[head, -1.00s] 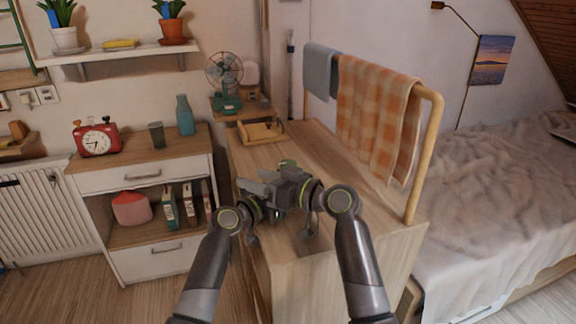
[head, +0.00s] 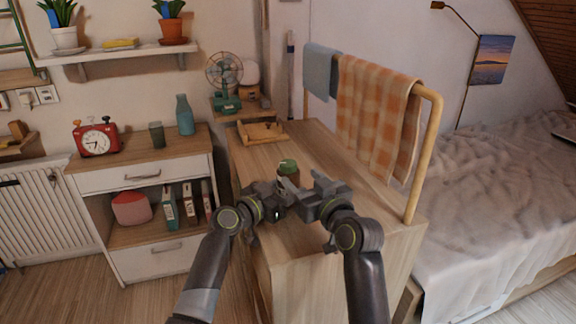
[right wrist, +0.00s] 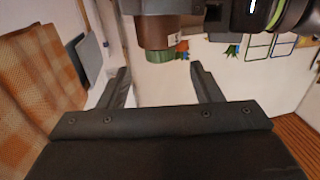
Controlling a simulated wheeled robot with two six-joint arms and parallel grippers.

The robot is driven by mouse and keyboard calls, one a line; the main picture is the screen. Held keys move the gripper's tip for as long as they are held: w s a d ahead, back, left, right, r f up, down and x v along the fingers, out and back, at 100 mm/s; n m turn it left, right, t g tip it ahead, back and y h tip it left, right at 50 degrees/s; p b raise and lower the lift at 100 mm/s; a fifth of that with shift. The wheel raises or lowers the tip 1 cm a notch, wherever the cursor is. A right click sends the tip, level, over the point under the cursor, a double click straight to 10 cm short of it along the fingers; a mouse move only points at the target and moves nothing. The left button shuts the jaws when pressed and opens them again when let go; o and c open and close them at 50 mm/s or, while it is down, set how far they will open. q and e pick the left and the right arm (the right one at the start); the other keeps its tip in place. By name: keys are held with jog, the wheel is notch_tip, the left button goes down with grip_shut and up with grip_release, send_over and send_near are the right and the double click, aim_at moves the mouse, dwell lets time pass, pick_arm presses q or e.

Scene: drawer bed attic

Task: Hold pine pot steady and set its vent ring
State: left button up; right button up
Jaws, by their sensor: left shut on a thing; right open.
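The pine pot (head: 289,181) is a small brown pot with a green top, held over the wooden cabinet top in the head view. The green top (head: 288,166) looks like the vent ring. My left gripper (head: 284,192) is shut on the pot's body from the left. My right gripper (head: 314,184) is open and empty, just right of the pot. In the right wrist view the brown pot (right wrist: 154,32) appears upside down with its green ring (right wrist: 159,57) beyond and between my open fingers (right wrist: 160,68). The pot's lower part is hidden by my grippers.
A wooden tray (head: 262,134) lies at the back of the cabinet top (head: 325,150). A rail (head: 424,150) with a checked towel (head: 375,115) and a blue-grey cloth (head: 320,72) stands along the right edge. A green fan (head: 225,85) stands behind. The cabinet top behind the pot is clear.

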aim_at(293, 169)
jog(key=shift+x, duration=3.95)
jog(key=c, duration=1)
